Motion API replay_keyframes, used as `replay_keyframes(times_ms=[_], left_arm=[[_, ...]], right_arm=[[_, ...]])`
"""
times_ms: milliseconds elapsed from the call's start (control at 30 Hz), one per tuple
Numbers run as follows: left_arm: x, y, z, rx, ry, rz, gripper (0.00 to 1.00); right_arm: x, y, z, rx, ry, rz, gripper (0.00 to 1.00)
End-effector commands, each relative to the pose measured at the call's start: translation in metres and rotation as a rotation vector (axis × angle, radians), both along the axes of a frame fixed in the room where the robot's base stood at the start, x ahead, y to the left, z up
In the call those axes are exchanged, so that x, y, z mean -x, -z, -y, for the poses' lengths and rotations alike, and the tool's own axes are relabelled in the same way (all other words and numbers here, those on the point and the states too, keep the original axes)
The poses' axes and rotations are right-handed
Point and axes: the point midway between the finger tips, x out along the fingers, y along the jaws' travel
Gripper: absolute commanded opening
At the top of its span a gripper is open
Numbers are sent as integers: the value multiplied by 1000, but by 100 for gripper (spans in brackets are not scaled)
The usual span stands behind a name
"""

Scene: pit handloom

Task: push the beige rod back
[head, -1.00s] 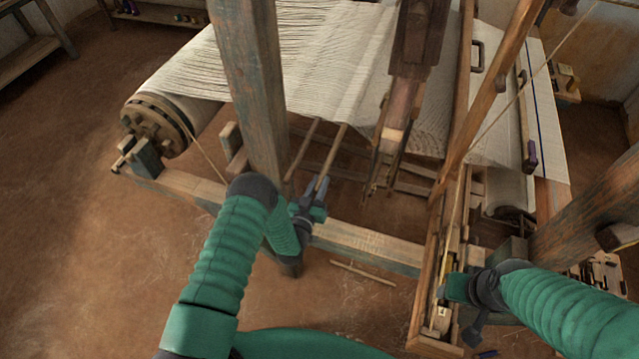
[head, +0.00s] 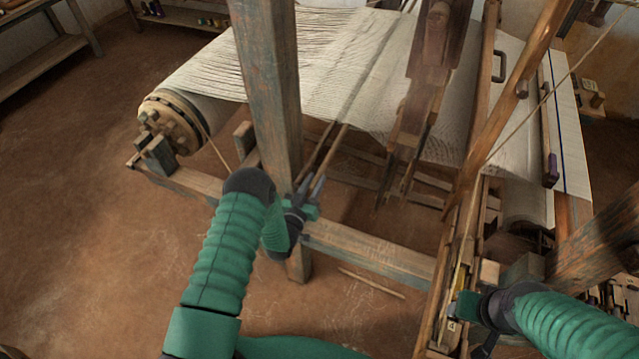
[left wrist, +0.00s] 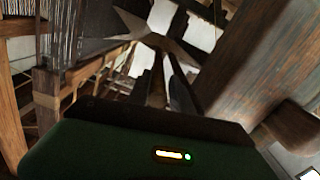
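Two thin beige-brown rods come out from under the white warp toward my left arm; the right one (head: 336,147) ends at my left gripper, and the left one (head: 316,151) runs beside it. My left gripper (head: 311,186) is beside the post, its two dark fingers apart at the near end of the right rod. The left wrist view shows the fingers (left wrist: 165,92) spread, with a thin brownish shape between them; contact is unclear. My right gripper (head: 464,306) is at the wooden beam on the right; its fingers are hard to make out.
A thick upright post (head: 268,85) stands close beside my left gripper. A low wooden rail (head: 370,252) runs below it. A loose stick (head: 371,283) lies on the floor. The floor at the left is clear.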

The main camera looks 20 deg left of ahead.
Motion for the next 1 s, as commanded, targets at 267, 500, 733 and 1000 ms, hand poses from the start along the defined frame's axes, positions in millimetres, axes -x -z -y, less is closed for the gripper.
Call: replay_keyframes(times_ms=[267,500,733,1000], left_arm=[[-1,-1,1,1,1,2,41],[-1,-1,0,0,-1,3,41],[-1,-1,1,0,0,4,41],[-2,-3,5,1,2,5,41]], right_arm=[[0,0,0,0,0,0,46],[0,0,0,0,0,0,46],[0,0,0,0,0,0,46],[0,-3,0,0,0,0,46]])
